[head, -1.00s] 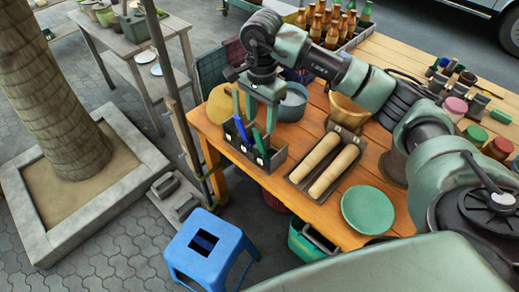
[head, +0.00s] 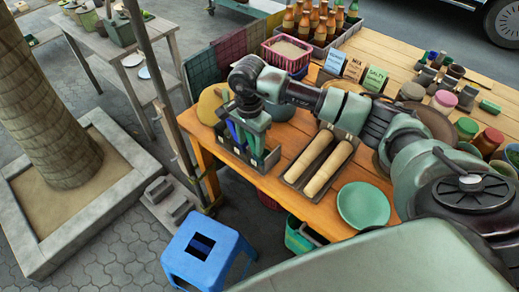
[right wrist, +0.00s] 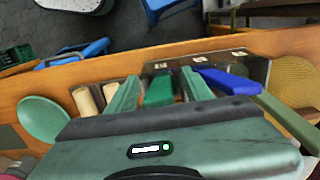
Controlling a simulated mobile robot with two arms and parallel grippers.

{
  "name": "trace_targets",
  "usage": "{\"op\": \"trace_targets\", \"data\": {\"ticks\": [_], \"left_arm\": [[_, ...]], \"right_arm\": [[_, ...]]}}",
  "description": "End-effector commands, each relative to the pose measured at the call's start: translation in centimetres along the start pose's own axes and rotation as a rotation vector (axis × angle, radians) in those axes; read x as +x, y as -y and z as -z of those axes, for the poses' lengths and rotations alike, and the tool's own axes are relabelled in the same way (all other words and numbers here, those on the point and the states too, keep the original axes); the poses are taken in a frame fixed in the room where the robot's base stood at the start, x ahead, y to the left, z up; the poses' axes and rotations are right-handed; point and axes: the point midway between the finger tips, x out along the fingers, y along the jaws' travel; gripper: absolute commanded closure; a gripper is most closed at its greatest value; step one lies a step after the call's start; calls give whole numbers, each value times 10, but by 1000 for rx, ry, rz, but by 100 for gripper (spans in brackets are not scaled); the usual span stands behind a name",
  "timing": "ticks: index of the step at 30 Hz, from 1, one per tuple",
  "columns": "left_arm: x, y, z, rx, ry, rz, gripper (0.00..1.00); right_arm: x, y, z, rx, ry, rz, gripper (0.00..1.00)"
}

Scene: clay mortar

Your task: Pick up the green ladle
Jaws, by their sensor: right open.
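A dark utensil box (head: 271,160) stands at the left front edge of the wooden table and holds a green handle (head: 248,139) and a blue handle (head: 232,130). My right gripper (head: 250,146) is open and reaches down over the box. In the right wrist view, the green ladle's handle (right wrist: 159,90) lies between the two pale green fingers (right wrist: 159,91), with gaps at its sides. The blue handle (right wrist: 228,81) is outside the fingers, to their right. The ladle's lower part is hidden. My left gripper is not in view.
Two rolling pins lie in a tray (head: 287,181) to the right of the box. A green plate (head: 363,205) is nearer the front edge. A blue stool (head: 205,250) stands on the floor.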

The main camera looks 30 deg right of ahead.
Motion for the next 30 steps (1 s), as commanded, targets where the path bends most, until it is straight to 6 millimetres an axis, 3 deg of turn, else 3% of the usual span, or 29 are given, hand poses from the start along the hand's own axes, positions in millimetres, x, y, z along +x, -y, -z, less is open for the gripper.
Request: {"op": "trace_targets", "data": {"ticks": [7, 12, 13, 23, 30], "left_arm": [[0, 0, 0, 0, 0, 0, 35], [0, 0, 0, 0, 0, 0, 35], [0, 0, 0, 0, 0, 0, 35], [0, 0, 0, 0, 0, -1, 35], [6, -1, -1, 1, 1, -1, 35]], "right_arm": [[2, 0, 0, 0, -1, 1, 49], [2, 0, 0, 0, -1, 1, 96], [2, 0, 0, 0, 0, 1, 100], [1, 0, 0, 0, -1, 1, 100], [-15, 2, 1, 1, -2, 5, 100]]}}
